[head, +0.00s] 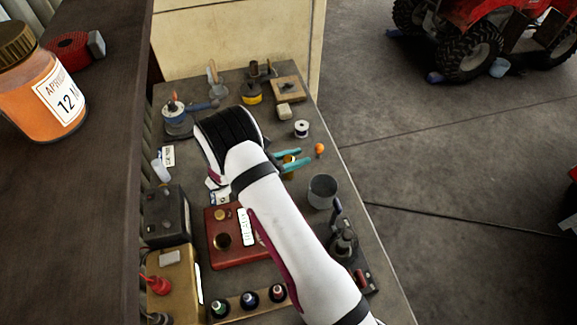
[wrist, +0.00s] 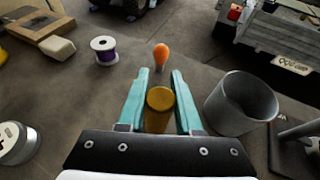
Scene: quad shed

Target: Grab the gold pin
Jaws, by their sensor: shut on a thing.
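The gold pin (wrist: 160,99) is a short gold cylinder with a round top, seen from above in the wrist view. It stands between the two teal fingers of my gripper (wrist: 161,92), which are shut on it. I cannot tell whether the pin's lower end touches the bench.
An orange-topped piece (wrist: 161,56) stands just beyond the fingertips. A grey cup (wrist: 241,103) is close on the right. A spool (wrist: 104,48) and a pale block (wrist: 57,48) lie to the left. A red box (head: 238,253) and several bottles crowd the near bench.

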